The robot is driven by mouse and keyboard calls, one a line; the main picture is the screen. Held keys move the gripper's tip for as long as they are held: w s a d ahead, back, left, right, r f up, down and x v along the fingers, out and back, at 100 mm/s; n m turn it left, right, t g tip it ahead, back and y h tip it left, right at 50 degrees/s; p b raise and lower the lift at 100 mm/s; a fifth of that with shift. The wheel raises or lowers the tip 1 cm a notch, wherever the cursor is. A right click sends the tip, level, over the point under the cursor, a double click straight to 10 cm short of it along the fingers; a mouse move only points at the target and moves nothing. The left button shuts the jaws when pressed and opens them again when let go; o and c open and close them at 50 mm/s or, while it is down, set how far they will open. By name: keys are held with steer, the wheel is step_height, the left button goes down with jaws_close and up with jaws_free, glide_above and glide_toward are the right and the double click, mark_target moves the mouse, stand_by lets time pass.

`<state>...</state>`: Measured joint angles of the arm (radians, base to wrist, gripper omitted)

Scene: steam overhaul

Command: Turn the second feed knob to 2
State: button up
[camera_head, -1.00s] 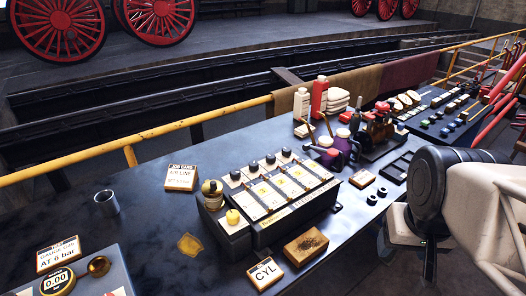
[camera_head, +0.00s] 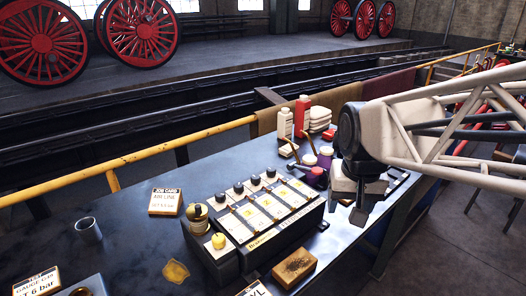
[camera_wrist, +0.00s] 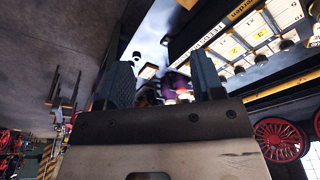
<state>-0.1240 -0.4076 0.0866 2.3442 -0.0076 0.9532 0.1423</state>
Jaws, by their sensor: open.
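The feed box (camera_head: 268,234) is a dark block on the table with a row of pale numbered plates on top. Several small black knobs stand along its back edge; the second from the left (camera_head: 238,188) is upright, and its setting is too small to read. The box also shows at the upper right of the wrist view (camera_wrist: 215,22), outside the fingers. My gripper (camera_head: 359,204) is open and empty, pointing down right of the box and apart from it. Its two fingers flank a gap in the wrist view (camera_wrist: 163,82), with blurred purple and white items beyond.
A yellow-topped knob (camera_head: 218,241) stands at the box's left end. Red and white bottles (camera_head: 302,117) and purple-lidded jars (camera_head: 325,157) stand behind, near my gripper. A brown block (camera_head: 294,267) lies in front. A job card (camera_head: 165,201) and metal cup (camera_head: 88,230) are left.

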steer(key=w+a+f+g, duration=0.1)
steer(key=w+a, duration=1)
steer(key=w, duration=0.3)
steer(key=g, duration=0.1)
glide_above(239, 185)
steer(key=f, duration=0.7)
steer(key=shift+s+d, duration=0.15)
steer(key=shift+d, duration=0.05)
steer(key=shift+a+f, duration=0.2)
steer(key=shift+a, duration=0.1)
steer(key=shift+f, duration=0.1)
steer(key=shift+f, duration=3.8)
steer(key=c, duration=0.9)
